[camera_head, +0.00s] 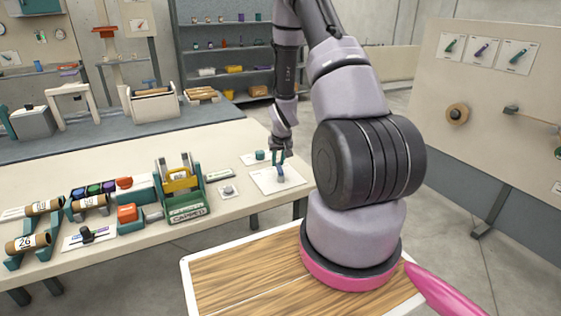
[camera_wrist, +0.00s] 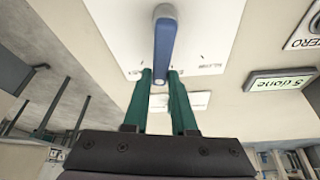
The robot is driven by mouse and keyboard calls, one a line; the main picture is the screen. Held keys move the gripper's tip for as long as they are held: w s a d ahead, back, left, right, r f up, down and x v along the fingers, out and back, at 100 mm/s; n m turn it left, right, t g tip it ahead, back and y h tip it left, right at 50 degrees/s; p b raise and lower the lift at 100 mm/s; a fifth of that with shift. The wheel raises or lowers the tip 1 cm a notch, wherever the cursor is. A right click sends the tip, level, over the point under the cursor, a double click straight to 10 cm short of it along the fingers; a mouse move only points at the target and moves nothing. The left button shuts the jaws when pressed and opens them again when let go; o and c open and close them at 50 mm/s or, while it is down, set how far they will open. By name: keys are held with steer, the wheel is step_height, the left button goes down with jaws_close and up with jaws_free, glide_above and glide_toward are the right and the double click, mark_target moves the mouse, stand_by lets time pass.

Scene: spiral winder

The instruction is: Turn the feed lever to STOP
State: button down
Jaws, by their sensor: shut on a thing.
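The feed lever, a blue handle (camera_wrist: 164,42) on a white plate (camera_wrist: 208,40), sticks out from a pale round pivot in the wrist view. In the head view the blue lever (camera_head: 281,173) stands on its white plate (camera_head: 292,181) near the right end of the bench. My gripper (camera_wrist: 160,72) has its green fingers on both sides of the lever's free end and is shut on it. In the head view my gripper (camera_head: 279,157) reaches down onto the lever from above. The plate's small lettering is too blurred to read.
A "5 done" sign (camera_wrist: 281,82) and a card marked ZERO (camera_wrist: 303,30) lie near the plate. A small green knob (camera_head: 260,155) sits just behind the lever. A green holder with a yellow part (camera_head: 186,213) stands to the left. The bench edge is close on the right.

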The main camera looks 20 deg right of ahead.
mark_target(280, 170)
steer(key=shift+a+n+y, duration=0.25)
steer(key=shift+n, duration=0.4)
steer(key=shift+a+n+y, duration=0.25)
steer(key=shift+n, duration=0.4)
steer(key=c, duration=0.7)
jaws_free()
steer(key=shift+r, duration=0.1)
steer(key=v, duration=1)
steer(key=shift+s+r, duration=0.2)
steer(key=shift+r, duration=0.05)
